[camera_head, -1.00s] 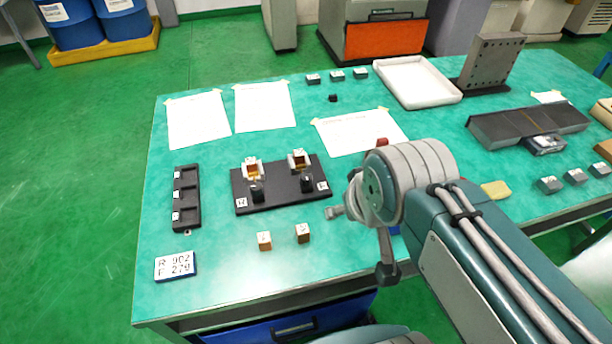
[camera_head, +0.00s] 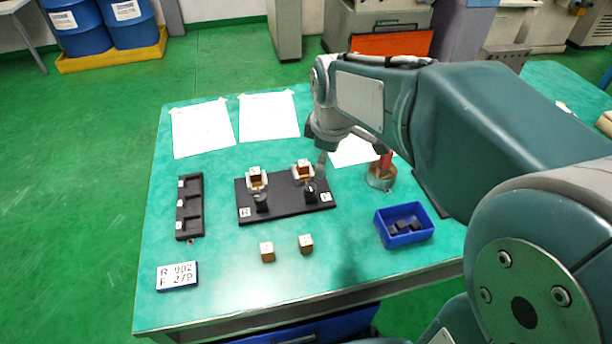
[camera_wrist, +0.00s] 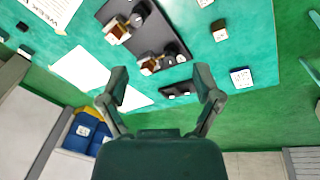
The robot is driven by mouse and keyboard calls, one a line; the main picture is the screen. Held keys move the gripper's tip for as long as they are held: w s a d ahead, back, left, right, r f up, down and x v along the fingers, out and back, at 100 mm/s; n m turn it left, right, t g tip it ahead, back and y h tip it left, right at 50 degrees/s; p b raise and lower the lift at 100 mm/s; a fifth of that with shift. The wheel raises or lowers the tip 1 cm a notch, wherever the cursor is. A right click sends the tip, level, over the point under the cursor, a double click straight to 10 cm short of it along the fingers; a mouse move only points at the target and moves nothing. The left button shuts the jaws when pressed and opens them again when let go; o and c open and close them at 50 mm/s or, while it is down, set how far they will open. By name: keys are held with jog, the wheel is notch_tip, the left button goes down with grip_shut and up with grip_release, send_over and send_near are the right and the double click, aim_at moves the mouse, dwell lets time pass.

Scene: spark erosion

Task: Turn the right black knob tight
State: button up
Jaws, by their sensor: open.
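A black plate (camera_head: 285,208) on the green table carries two white clamps, each with a brownish block in it and a black knob in front. The right black knob (camera_head: 309,188) stands before the right clamp (camera_head: 303,170); it also shows near the top of the wrist view (camera_wrist: 140,10). The left knob (camera_head: 261,204) stands before the left clamp (camera_head: 256,180). My gripper (camera_head: 322,165) hangs just right of the right clamp in the head view, partly hidden by my wrist. In the wrist view its fingers (camera_wrist: 160,88) are spread with nothing between them.
A blue bin (camera_head: 404,226) with dark pieces and a round container with a red item (camera_head: 381,176) stand to the right. Two tan cubes (camera_head: 286,247) lie in front of the plate.

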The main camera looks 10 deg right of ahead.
aim_at(310, 187)
jog(key=w+f+n+g, duration=0.2)
jog(key=w+f+n, duration=0.6)
jog(key=w+f, duration=0.3)
notch_tip(310, 187, down, 10)
jog(key=shift+w+f, duration=0.1)
jog(key=shift+f, duration=0.15)
grip_shut()
